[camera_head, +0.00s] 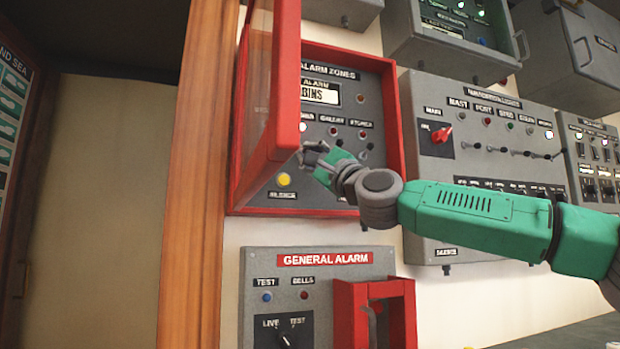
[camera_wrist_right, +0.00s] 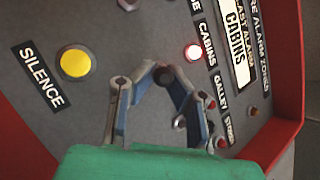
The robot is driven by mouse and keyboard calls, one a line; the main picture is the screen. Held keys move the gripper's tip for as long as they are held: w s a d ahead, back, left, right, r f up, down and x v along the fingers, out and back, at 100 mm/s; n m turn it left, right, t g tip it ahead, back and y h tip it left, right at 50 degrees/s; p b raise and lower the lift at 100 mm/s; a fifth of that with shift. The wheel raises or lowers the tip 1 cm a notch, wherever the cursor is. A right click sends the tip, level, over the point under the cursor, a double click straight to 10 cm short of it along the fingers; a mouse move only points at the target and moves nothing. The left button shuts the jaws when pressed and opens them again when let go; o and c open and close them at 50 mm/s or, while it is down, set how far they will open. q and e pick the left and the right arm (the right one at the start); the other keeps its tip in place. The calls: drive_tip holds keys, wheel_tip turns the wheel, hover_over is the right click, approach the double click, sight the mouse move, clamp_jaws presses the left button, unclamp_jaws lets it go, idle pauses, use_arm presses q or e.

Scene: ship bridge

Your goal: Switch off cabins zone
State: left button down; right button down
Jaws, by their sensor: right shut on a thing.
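The fire alarm zones panel (camera_head: 375,85) is a grey plate in a red box, with its red-framed door (camera_head: 284,85) swung open to the left. Its display (camera_head: 320,92) reads CABINS in the wrist view (camera_wrist_right: 236,42). My left gripper is out of view.
A yellow SILENCE button (camera_head: 284,180) lies below left of the gripper. The open door's edge is close to the fingers. The general alarm panel (camera_head: 315,300) with a red guard (camera_head: 345,310) is below, and the navigation lights panel (camera_head: 480,130) stands right.

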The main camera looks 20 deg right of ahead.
drive_tip(key=shift+s+a+f+n+t+y+b, duration=0.1)
drive_tip(key=shift+a+n+t+y+b, duration=0.25)
drive_tip(key=shift+n+y+b, duration=0.45)
drive_tip(key=c, duration=1.6)
unclamp_jaws()
drive_tip(key=shift+o, duration=0.6)
drive_tip(key=shift+s, duration=0.2)
drive_tip(key=shift+w+m, duration=0.15)
drive_tip(key=shift+m, duration=0.15)
